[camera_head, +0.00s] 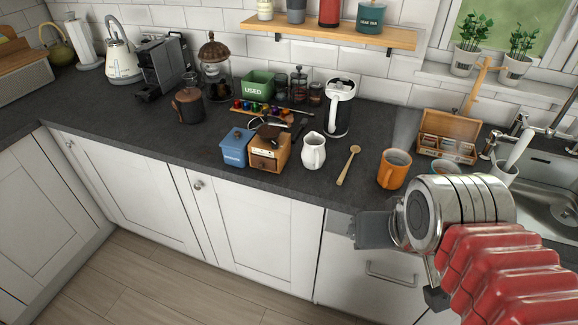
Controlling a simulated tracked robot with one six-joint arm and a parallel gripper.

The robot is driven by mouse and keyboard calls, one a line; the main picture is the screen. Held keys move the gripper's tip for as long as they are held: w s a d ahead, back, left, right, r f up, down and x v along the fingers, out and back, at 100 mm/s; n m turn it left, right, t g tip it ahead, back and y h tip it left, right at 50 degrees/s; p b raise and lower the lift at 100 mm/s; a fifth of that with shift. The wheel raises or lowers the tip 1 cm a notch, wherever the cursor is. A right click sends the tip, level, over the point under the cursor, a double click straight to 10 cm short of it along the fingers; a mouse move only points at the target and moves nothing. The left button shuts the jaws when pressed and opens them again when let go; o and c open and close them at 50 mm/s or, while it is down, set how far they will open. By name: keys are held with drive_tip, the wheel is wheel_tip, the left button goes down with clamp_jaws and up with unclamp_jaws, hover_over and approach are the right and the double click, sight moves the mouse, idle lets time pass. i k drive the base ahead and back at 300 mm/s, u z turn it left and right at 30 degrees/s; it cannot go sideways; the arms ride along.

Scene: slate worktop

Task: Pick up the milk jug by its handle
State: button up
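The small white milk jug (314,153) stands upright on the dark worktop, right of the wooden coffee grinder. Its handle is too small to make out clearly. My gripper (403,266) is at the lower right, in front of the worktop's front edge as seen here. Its two dark fingers are spread apart, with the cabinet front showing between them, and nothing is held. It is well apart from the jug, to its lower right.
The grinder (268,152) and blue canister (235,147) are left of the jug. The worktop before the jug is clear.

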sight(313, 154)
drive_tip(key=u, duration=0.35)
drive_tip(key=k, duration=0.5)
drive_tip(key=u, duration=0.7)
drive_tip(key=k, duration=0.5)
drive_tip(key=u, duration=0.6)
drive_tip(key=i, duration=1.4)
drive_tip(key=z, duration=0.8)
drive_tip(key=i, duration=0.5)
drive_tip(key=z, duration=0.4)
